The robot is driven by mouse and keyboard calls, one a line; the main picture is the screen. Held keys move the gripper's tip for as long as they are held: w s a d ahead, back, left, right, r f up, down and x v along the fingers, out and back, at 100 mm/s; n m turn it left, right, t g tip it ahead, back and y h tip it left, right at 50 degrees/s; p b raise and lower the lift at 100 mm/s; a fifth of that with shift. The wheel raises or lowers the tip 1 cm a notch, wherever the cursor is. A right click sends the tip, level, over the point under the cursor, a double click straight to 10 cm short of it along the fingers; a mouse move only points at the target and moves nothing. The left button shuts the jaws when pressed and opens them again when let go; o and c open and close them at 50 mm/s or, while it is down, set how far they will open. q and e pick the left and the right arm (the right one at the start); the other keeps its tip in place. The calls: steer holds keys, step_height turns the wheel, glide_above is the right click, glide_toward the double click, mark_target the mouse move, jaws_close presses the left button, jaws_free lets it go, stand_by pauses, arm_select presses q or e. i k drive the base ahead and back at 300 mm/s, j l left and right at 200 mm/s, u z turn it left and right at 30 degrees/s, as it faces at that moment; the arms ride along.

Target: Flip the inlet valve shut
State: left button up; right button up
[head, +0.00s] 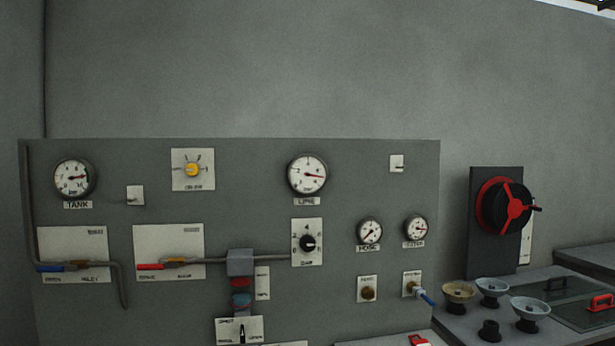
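A valve with a blue lever (50,267) sits on a white plate at the left of the grey panel. Neither of my grippers is in view, and nothing touches either lever.
The panel (240,180) carries gauges such as the tank gauge (74,178), a yellow knob (192,170) and a black knob (308,243). A red-spoked reel (507,207) and several bowls, including a tan one (457,291), stand at right. Space before the left panel looks clear.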

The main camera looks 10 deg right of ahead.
mark_target(40, 269)
steer(key=i+j+u, duration=0.1)
steer(key=u, duration=0.25)
steer(key=i+u, duration=0.65)
steer(key=k+l, duration=0.05)
steer(key=k, duration=0.05)
